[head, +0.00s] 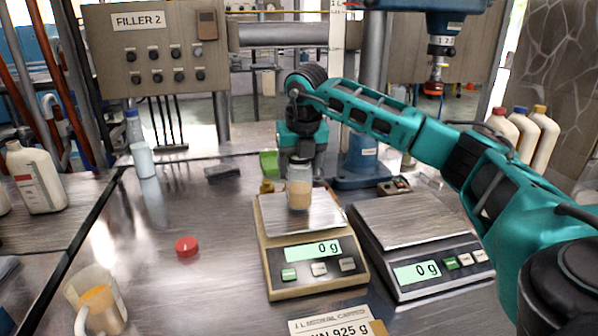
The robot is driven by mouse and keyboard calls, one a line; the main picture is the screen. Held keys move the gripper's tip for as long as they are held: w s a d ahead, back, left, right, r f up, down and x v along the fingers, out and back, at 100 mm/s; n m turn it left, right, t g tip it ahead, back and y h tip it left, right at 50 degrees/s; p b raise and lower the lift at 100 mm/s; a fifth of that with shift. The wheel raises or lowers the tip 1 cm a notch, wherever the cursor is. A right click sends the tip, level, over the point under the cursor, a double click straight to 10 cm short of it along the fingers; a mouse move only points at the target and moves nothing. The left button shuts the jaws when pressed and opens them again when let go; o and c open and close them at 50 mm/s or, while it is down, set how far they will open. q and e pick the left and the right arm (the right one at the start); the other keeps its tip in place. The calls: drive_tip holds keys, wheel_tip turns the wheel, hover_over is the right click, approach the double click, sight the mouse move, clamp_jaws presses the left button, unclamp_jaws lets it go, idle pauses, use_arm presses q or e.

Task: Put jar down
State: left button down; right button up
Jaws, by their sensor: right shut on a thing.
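A clear jar (299,190) with a pale orange filling and a light top part is upright over the plate of the beige scale (318,270). My right gripper (301,158) points down at the top of the jar and is shut on it; its fingertips are mostly hidden. I cannot tell whether the jar's base touches the plate. The scale's display reads 0 g. My left gripper is not in view.
A grey scale (425,262), also reading 0 g, stands to the right. A red cap (187,246) and a jug with orange liquid (97,302) are on the left. Bottles (541,138) stand at the right. A label card (335,324) lies in front. The metal table left of the scale is mostly clear.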

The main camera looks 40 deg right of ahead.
drive_tip(key=shift+f, duration=0.5)
drive_tip(key=shift+f, duration=0.15)
drive_tip(key=o, duration=1.4)
drive_tip(key=shift+o, duration=0.2)
drive_tip(key=p+v, duration=0.1)
drive_tip(key=v, duration=1.1)
drive_tip(key=shift+s, duration=0.1)
